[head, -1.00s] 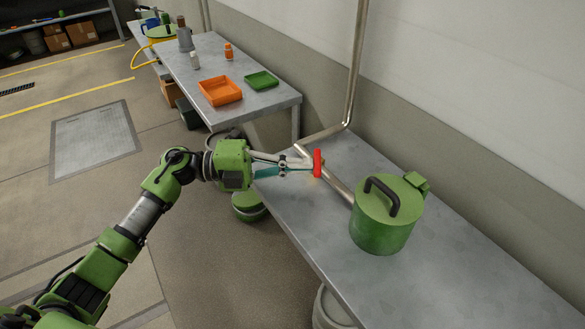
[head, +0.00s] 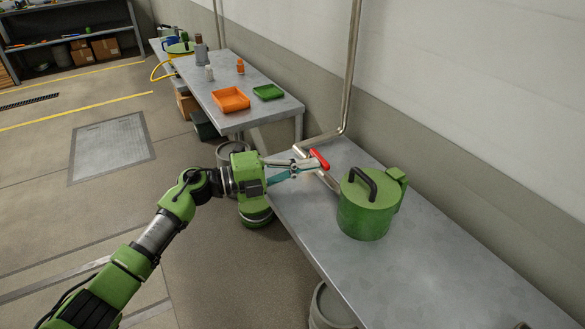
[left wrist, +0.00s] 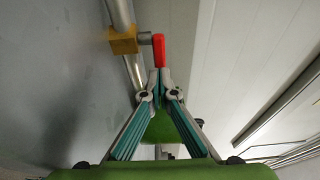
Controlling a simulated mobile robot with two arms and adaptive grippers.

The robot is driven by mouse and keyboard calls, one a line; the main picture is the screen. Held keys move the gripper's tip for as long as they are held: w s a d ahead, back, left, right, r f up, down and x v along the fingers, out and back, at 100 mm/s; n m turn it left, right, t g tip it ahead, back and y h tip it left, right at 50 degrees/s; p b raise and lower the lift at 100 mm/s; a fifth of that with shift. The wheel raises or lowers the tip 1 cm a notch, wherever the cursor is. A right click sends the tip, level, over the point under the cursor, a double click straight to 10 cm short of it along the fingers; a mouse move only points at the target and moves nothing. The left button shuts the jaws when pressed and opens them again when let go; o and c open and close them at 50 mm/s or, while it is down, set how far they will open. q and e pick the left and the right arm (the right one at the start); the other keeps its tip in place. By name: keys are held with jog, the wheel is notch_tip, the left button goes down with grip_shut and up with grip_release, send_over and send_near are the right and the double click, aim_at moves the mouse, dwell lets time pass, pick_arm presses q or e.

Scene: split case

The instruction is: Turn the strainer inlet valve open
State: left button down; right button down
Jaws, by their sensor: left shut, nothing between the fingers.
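The strainer (head: 362,218) is a green round pot with a dark lid handle, standing on the near bench. A metal pipe runs into it from the back left. The inlet valve's red handle (head: 319,159) sits over this pipe and lies roughly along it. In the left wrist view the red handle (left wrist: 159,49) stands off the brass valve body (left wrist: 123,41) on a short stem. My left gripper (head: 315,167) is shut and empty, its tips at the handle's near end; in the wrist view its tips (left wrist: 160,74) meet just below the handle. Contact is unclear.
The grey bench (head: 440,262) is clear to the right of the strainer. A second bench behind holds an orange tray (head: 231,99), a green tray (head: 268,91) and bottles. A wall rises behind the benches, with a vertical pipe (head: 352,70) close to the valve.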

pick_arm(q)
jog(key=shift+s+d+r, duration=0.1)
jog(key=shift+d, duration=0.2)
pick_arm(e)
jog(key=shift+s+d+f, duration=0.25)
jog(key=shift+s+f, duration=0.05)
jog(key=shift+s, duration=0.15)
